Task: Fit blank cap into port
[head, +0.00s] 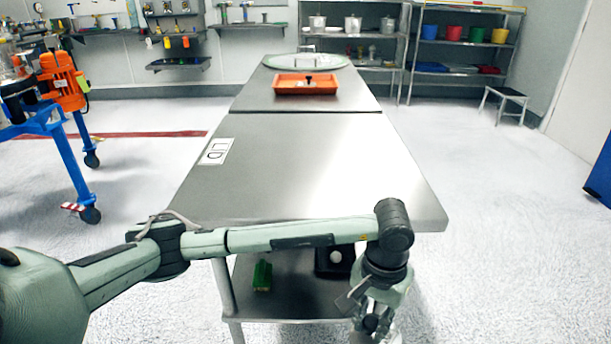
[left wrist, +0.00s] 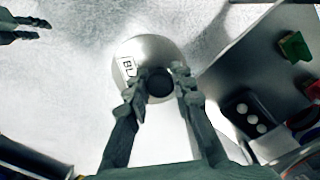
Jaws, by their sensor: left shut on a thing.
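The blank cap is a round silver disc (left wrist: 140,52) with a white label reading "BL" and a black knob (left wrist: 159,83). My left gripper (head: 371,324) hangs low in front of the table in the head view. In the left wrist view my left gripper (left wrist: 160,88) is shut on the black knob, one finger on each side, with the disc beyond it over the pale floor. In the head view the cap cannot be made out. My right gripper (left wrist: 25,29) shows at the upper left of the left wrist view, its two dark fingers apart and empty. No port can be made out.
A steel table (head: 290,170) stands ahead, bearing an orange tray (head: 327,89). Its lower shelf (head: 295,305) holds a green block (head: 262,276) and a black tray (left wrist: 232,106) with white balls. A blue-framed machine (head: 62,150) with orange motor stands left.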

